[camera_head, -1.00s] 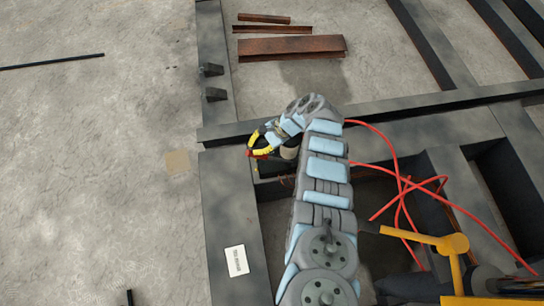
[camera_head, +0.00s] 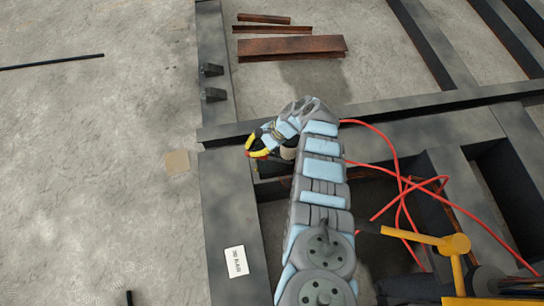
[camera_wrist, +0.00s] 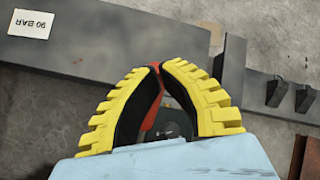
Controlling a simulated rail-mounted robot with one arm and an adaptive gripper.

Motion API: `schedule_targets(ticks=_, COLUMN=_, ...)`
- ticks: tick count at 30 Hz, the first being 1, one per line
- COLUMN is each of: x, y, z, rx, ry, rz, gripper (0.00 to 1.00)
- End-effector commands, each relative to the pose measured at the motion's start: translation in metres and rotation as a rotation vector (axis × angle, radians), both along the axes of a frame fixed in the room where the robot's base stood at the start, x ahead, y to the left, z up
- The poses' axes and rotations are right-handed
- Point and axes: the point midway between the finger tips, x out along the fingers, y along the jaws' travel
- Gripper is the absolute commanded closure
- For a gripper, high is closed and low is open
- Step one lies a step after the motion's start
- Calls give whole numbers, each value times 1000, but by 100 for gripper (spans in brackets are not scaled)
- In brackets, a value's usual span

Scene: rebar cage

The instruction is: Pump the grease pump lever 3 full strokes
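The likely pump lever (camera_head: 410,235) is a yellow bar with a dark grip at lower right in the head view. It joins a yellow post (camera_head: 456,270); the pump body is mostly cut off by the bottom edge. My gripper (camera_head: 249,154) is well to the left of the lever, past my raised arm, over the dark steel beams. In the wrist view its yellow-and-black fingers (camera_wrist: 160,67) curve together with their tips close. A red strip shows between them; it looks like part of the finger, and I see no lever there. The lever is not in the wrist view.
Red hoses (camera_head: 393,160) loop across the dark frame right of my arm. A white label (camera_head: 236,262), reading 90 BAR in the wrist view (camera_wrist: 31,24), lies on the left beam (camera_head: 225,215). Rusty steel pieces (camera_head: 292,48) lie at the top.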

Motion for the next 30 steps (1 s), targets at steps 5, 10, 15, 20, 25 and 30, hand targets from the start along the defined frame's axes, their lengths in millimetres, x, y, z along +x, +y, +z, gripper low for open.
schedule_targets(ticks=5, x=0, y=2, z=-2, rx=0, ry=0, rz=0, gripper=100)
schedule_targets(ticks=10, x=-1, y=7, z=-8, rx=0, ry=0, rz=0, gripper=100)
schedule_targets(ticks=15, x=-1, y=9, z=-11, rx=0, ry=1, rz=-1, gripper=100)
schedule_targets(ticks=20, x=-1, y=9, z=-10, rx=0, ry=0, rz=0, gripper=100)
schedule_targets(ticks=25, x=-1, y=11, z=-12, rx=0, ry=0, rz=0, gripper=100)
schedule_targets(ticks=30, x=-2, y=15, z=-18, rx=1, ry=0, rz=0, gripper=100)
